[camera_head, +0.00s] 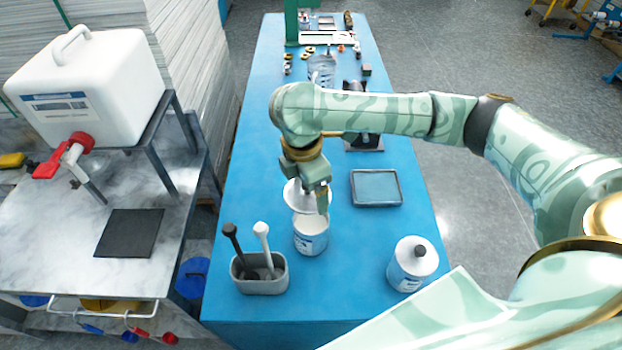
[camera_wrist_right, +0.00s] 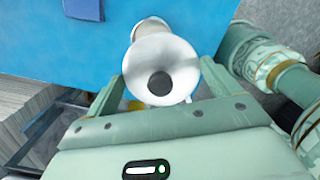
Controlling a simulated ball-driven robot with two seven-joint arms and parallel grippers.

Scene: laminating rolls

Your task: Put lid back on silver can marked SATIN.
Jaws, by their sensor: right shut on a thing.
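My right gripper (camera_head: 312,188) is above the blue bench, shut on a round silver lid (camera_head: 297,197). The lid hangs tilted just above an open silver can (camera_head: 311,240) with a pale inside and a blue-and-white label. I cannot read the label or tell whether lid and rim touch. In the right wrist view the lid (camera_wrist_right: 183,72) shows its black knob (camera_wrist_right: 160,84) between the fingers. A second silver can (camera_head: 405,276) stands to the right with a black-knobbed lid on; its label is also unreadable. My left gripper is not in view.
A grey tub (camera_head: 262,286) with a black-handled and a white-handled tool stands left of the open can. A shallow grey tray (camera_head: 376,188) lies behind on the right. Small parts and a green frame (camera_head: 291,30) are at the far end. Blue bench shows between the cans.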

